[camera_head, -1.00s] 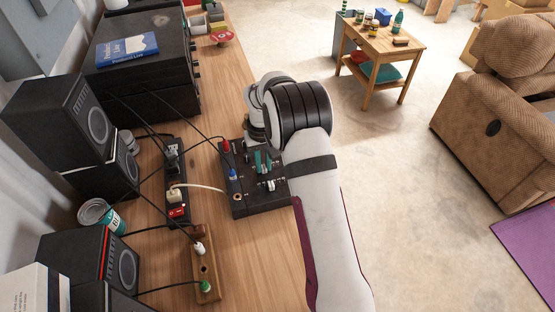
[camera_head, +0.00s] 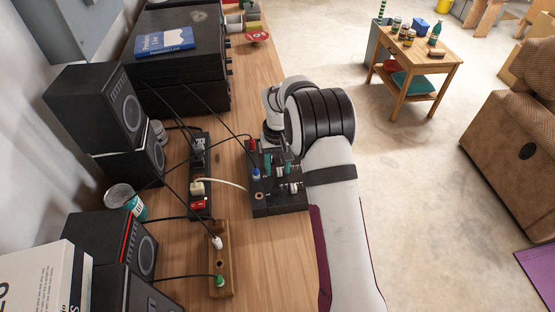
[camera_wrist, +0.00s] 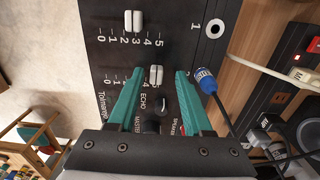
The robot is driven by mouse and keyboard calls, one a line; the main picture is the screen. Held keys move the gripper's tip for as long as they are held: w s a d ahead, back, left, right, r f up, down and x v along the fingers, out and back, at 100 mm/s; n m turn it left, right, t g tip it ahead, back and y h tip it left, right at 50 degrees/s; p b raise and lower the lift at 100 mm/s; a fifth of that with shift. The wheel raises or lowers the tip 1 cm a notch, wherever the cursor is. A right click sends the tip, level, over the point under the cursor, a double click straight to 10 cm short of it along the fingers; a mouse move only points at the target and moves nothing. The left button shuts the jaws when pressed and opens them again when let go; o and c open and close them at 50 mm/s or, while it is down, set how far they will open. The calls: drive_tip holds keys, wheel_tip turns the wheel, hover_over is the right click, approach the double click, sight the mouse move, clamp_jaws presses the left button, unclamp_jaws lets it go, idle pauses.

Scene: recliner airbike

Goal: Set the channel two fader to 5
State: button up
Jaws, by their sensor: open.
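The black mixer panel (camera_head: 265,207) lies on the wooden bench, partly covered by my arm; it fills the middle of the wrist view (camera_wrist: 185,25). A white fader knob (camera_wrist: 156,75) in the second row stands between the two teal fingers of my gripper (camera_wrist: 160,73), near the 4–5 end of its scale. The fingers are apart, with a gap on both sides of the knob. The exact reading is hard to tell, as the fingers hide part of the scale. Another white fader (camera_wrist: 133,21), in the first row, stands around 2 to 3. My gripper (camera_head: 278,162) is over the mixer.
A blue plug (camera_wrist: 206,81) with a cable stands close to my right finger in the wrist view. A red plug (camera_head: 253,146) is at the mixer's far left. Power strips (camera_head: 228,285), cables and speakers (camera_head: 112,105) crowd the left. Open floor lies to the right.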

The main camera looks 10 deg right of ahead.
sight(277, 170)
wheel_tip(277, 170, up, 16)
drive_tip(key=shift+f, duration=0.15)
drive_tip(key=s+r+m, duration=0.1)
drive_tip(key=s+r, duration=0.2)
drive_tip(key=s, duration=0.5)
drive_tip(key=s+r+m, duration=0.1)
drive_tip(key=s+r, duration=0.2)
drive_tip(key=s, duration=0.5)
drive_tip(key=s+a+f+m+y, duration=0.1)
drive_tip(key=s+f, duration=0.1)
drive_tip(key=s, duration=0.8)
drive_tip(key=s+a+f+m, duration=0.1)
drive_tip(key=s+f+m, duration=0.1)
drive_tip(key=s, duration=0.7)
drive_tip(key=shift+s+f+m+y, duration=0.3)
drive_tip(key=shift+s+f+y, duration=0.1)
drive_tip(key=shift+f, duration=0.3)
